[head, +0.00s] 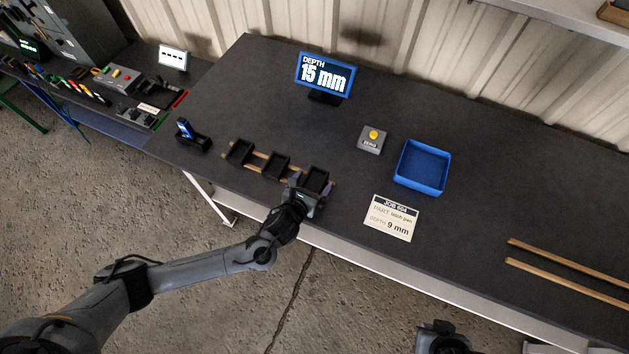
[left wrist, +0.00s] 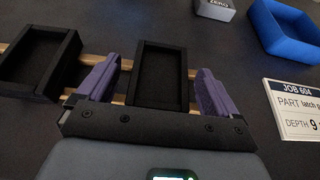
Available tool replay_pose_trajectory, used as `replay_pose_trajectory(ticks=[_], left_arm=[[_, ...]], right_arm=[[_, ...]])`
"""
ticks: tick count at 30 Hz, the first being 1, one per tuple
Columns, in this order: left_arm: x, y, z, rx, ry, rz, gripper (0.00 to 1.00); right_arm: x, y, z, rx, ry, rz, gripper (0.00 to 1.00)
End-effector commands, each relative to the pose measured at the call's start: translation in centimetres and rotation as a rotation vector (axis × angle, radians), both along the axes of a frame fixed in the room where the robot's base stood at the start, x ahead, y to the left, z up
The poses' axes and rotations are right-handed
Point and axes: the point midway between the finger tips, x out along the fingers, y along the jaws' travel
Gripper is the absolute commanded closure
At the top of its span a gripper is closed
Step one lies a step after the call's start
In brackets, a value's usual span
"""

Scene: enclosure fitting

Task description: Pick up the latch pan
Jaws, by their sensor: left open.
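Three black open-topped pans stand in a row on two wooden rails near the table's front edge: a left pan (head: 240,151), a middle pan (head: 275,166) and a right pan (head: 316,178). Nothing readable on them shows which is the latch pan. My left gripper (head: 311,187) is open at the right pan. In the left wrist view, its purple fingers (left wrist: 159,66) stand on either side of that pan (left wrist: 161,77), with a visible gap at each side. The middle pan (left wrist: 38,62) lies left of the fingers. My right gripper is not clearly visible.
A display (head: 325,74) reads depth 15 mm. A job card (head: 391,218) reads latch pan, 9 mm. A blue tray (head: 422,167) and a yellow-button box (head: 372,140) stand to the right. A blue handheld device (head: 190,135) stands left. Two bare rails (head: 570,270) lie far right.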

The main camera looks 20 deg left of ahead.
Motion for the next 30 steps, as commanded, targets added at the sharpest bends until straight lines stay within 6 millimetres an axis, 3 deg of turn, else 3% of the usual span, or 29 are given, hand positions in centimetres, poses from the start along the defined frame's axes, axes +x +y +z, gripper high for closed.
replay_pose_trajectory(ticks=[3,15,24,30], left_arm=[[0.0,0.0,0.0,0.000,0.000,0.000,0.09],[0.0,0.0,0.0,0.000,0.000,0.000,0.71],[0.0,0.0,0.3,-0.001,-0.002,0.000,0.71],[0.1,0.0,1.4,-0.002,-0.004,0.000,0.71]], right_arm=[[0.0,0.1,0.0,0.004,0.001,-0.002,1.00],[0.0,0.1,0.0,0.005,0.001,-0.003,1.00],[0.0,0.0,0.0,-0.002,0.001,0.002,1.00],[0.0,-0.1,0.2,-0.006,0.000,0.004,1.00]])
